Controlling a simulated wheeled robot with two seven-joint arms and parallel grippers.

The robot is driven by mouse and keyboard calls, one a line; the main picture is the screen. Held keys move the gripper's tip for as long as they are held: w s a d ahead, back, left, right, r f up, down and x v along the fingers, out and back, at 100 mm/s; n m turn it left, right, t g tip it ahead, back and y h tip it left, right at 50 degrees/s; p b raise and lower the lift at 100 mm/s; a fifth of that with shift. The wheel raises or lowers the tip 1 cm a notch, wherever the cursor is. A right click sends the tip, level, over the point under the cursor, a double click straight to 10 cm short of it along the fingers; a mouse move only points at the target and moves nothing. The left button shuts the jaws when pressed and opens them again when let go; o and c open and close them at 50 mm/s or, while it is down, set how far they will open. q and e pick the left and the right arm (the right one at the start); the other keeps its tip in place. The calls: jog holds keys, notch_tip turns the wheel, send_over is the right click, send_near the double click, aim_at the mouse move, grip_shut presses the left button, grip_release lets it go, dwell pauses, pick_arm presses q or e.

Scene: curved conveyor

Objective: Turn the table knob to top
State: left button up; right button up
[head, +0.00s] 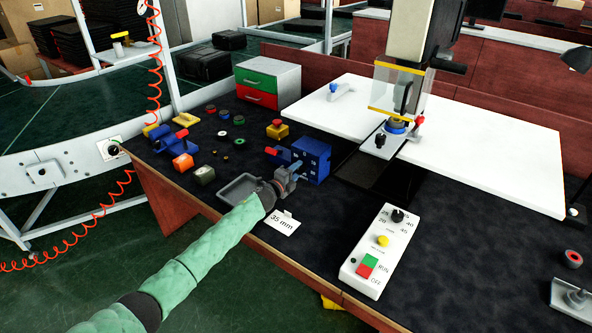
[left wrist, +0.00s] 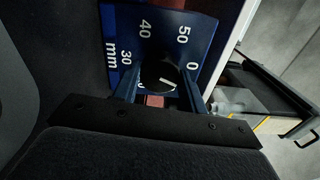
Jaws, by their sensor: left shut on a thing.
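The blue box with the table knob (head: 312,158) stands on the dark table, just beyond my left gripper (head: 288,174). In the left wrist view, its blue face (left wrist: 118,30) has white marks reading 30, 40, 50, 0 and mm. The round black knob (left wrist: 157,72) shows a short white line slanting to the lower right. My left gripper (left wrist: 159,92) has its blue fingers on either side of the knob and is shut on it. In the head view the knob is hidden by the gripper. My right gripper is not in view.
A grey tray (head: 235,190) and a white 35 mm card (head: 283,222) lie near my left gripper. A white control panel (head: 360,275) with its own black dial stands to the right. Small coloured parts lie to the left, and a red-green drawer box (head: 268,82) stands behind.

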pick_arm(q)
jog(key=shift+a+n+p, duration=0.1)
jog(key=shift+n+p, duration=0.5)
jog(key=shift+n, duration=1.5)
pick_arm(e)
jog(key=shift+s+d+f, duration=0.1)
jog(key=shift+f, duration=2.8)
pick_arm(q)
jog(key=shift+f, duration=0.1)
jog(key=o, duration=1)
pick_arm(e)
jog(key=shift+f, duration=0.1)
pick_arm(q)
jog(key=shift+s+a, duration=0.1)
jog(key=shift+s, duration=0.05)
jog(key=b+v, duration=0.1)
jog(key=v, duration=0.5)
jog(key=shift+s+a+b, duration=0.1)
jog(key=shift+a+b, duration=0.05)
jog(key=shift+b, duration=0.15)
jog(key=shift+s+a, duration=0.3)
jog(key=shift+s, duration=0.15)
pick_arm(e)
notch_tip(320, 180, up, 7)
